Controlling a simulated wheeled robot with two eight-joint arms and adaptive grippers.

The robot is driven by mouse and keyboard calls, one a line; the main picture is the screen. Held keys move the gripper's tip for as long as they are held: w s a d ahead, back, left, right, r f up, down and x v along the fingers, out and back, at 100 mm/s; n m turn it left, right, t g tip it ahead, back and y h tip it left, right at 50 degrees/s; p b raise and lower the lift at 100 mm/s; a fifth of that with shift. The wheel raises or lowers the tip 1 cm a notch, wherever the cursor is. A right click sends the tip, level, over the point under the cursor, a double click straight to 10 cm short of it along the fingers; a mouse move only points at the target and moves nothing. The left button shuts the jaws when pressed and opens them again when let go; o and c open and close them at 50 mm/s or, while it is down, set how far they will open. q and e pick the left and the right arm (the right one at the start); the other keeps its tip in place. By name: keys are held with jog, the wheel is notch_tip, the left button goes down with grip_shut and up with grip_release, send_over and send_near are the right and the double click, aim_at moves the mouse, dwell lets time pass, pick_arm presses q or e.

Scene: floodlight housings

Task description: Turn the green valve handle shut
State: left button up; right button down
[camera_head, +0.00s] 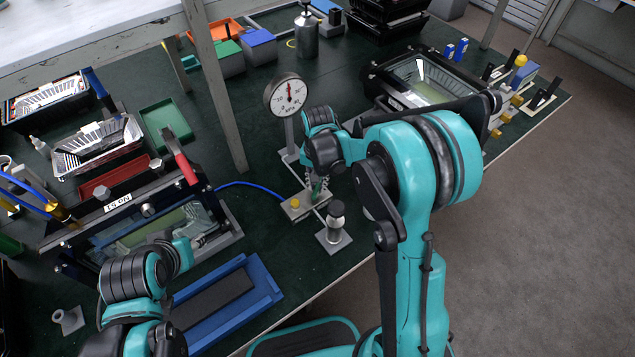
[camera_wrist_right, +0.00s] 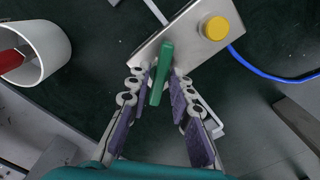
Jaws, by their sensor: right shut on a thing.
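The green valve handle (camera_wrist_right: 162,72) sits on a pale metal valve block (camera_wrist_right: 196,45) with a yellow knob (camera_wrist_right: 215,28). In the right wrist view the handle points down, slightly slanted, and sticks out past the block's edge, crosswise to its length. My right gripper (camera_wrist_right: 166,95) has its purple-padded fingers on both sides of the handle and is shut on it. In the head view the handle (camera_head: 316,188) shows partly, under my right gripper (camera_head: 314,182).
A gauge (camera_head: 288,95) on a post stands just behind the block. A blue hose (camera_head: 250,185) leaves the block leftward. A blue tray (camera_head: 262,284) lies at the front edge. A table leg (camera_head: 215,90) rises behind left.

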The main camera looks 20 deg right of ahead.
aim_at(318, 186)
jog(key=m, duration=0.3)
jog(key=shift+m, duration=2.1)
jog(key=c, duration=1.6)
grip_release()
jog(key=shift+o, duration=0.2)
notch_tip(318, 186, up, 12)
